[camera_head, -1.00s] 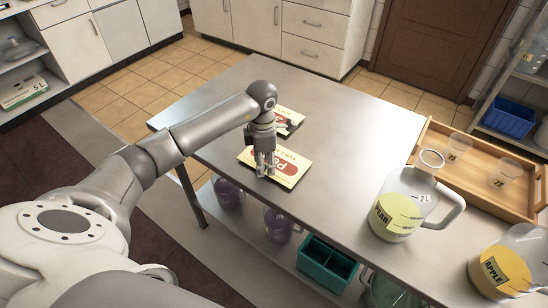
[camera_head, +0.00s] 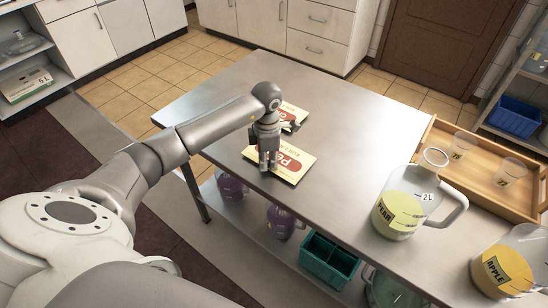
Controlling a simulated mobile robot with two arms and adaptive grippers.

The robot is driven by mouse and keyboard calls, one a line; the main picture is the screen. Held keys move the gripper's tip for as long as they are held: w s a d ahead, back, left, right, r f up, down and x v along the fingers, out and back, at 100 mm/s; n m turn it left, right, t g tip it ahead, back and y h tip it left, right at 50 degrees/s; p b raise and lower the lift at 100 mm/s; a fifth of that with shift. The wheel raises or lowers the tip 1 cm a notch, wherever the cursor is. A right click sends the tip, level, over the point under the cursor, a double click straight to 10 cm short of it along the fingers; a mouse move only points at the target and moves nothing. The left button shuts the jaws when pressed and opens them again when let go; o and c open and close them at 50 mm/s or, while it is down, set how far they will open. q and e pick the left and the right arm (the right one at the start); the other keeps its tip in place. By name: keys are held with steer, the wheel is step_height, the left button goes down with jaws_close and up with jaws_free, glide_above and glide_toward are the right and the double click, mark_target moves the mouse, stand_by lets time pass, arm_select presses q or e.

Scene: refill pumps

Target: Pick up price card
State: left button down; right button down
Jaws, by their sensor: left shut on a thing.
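A yellow price card (camera_head: 293,162) with a red oval lies at or just above the metal table (camera_head: 335,105), near its left front edge. My left gripper (camera_head: 268,164) points down over the card's left part and is shut on it. The fingers hide part of the card's print. A second similar card (camera_head: 291,114) lies behind it, partly hidden by my wrist. My right gripper is not in view.
A pear jug (camera_head: 402,205) and an apple jug (camera_head: 505,265) stand at the right front. A wooden tray (camera_head: 438,146) with cups is behind them. A teal crate (camera_head: 330,262) and purple jugs are on the shelf below. The table's middle is clear.

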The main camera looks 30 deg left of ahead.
arm_select(q)
steer(key=shift+r+b, duration=0.4)
steer(key=shift+r, duration=0.2)
steer(key=s+d+r, duration=0.5)
steer(key=r, duration=0.3)
steer(key=s+d+r, duration=0.5)
steer(key=r, duration=0.3)
steer(key=shift+r+p, duration=0.4)
steer(key=shift+p, duration=0.05)
